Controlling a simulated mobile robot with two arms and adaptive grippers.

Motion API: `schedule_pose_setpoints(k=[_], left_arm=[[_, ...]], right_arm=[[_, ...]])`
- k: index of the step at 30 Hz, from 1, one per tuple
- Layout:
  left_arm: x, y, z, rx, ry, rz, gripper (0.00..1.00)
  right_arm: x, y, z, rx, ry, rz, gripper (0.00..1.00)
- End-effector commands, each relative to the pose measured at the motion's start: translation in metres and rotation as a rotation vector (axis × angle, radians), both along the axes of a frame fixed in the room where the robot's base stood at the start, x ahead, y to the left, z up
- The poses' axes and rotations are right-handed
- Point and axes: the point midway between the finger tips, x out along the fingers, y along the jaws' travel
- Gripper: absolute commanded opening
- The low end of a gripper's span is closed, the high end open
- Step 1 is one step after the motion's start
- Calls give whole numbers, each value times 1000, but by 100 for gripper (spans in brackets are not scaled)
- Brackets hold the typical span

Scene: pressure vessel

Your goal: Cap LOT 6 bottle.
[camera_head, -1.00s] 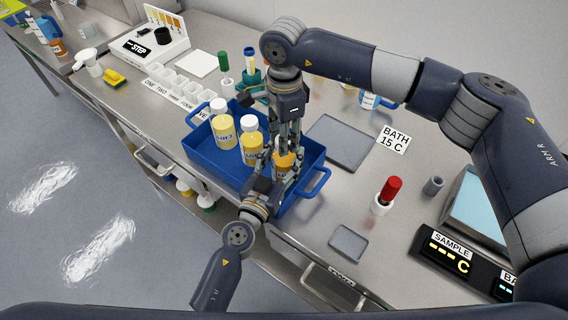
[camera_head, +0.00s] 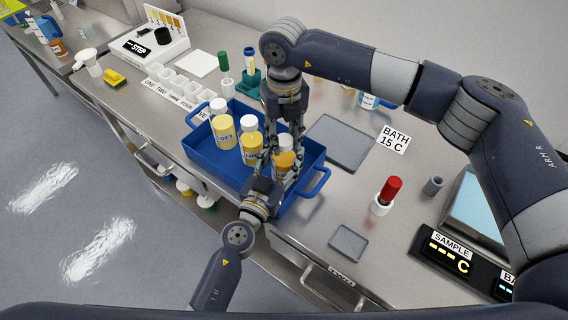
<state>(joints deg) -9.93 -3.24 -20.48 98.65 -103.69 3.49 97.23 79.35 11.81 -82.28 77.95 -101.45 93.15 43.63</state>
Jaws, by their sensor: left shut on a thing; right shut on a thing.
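A blue tray (camera_head: 200,158) on the steel bench holds three yellow bottles. The left bottle (camera_head: 224,130) and the middle bottle (camera_head: 250,150) wear white caps and stand upright. The right bottle (camera_head: 285,160) is partly hidden by my grippers; its label is not readable, so I cannot confirm it is LOT 6. A white cap (camera_head: 285,142) shows at its top; I cannot tell whether it is seated. My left gripper (camera_head: 278,172) is shut around this bottle's body from the front. My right gripper (camera_head: 284,138) points down from above, shut on the cap.
A grey bath plate (camera_head: 342,142) lies right of the tray, beside a BATH 15 C label (camera_head: 393,139). A red-topped item (camera_head: 390,190), a small grey pad (camera_head: 348,243) and a SAMPLE display (camera_head: 450,255) lie further right. White cups (camera_head: 180,85) stand behind the tray.

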Motion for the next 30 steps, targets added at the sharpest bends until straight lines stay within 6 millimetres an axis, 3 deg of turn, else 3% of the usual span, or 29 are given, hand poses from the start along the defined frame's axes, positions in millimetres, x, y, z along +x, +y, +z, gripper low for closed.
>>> schedule_pose_setpoints(k=[5,10,11,13,23,30], left_arm=[[0,1,-1,1,2,2,0],[0,1,-1,0,2,2,0],[0,1,-1,0,2,2,0],[0,1,-1,0,2,2,0],[0,1,-1,1,2,1,0],[0,1,-1,2,1,1,0]], right_arm=[[-2,1,-1,0,4,-256,3],[-2,1,-1,0,4,-265,3],[-2,1,-1,0,4,-264,39],[-2,1,-1,0,4,-264,52],[-1,1,0,1,1,-264,52],[0,1,23,2,-2,-263,52]])
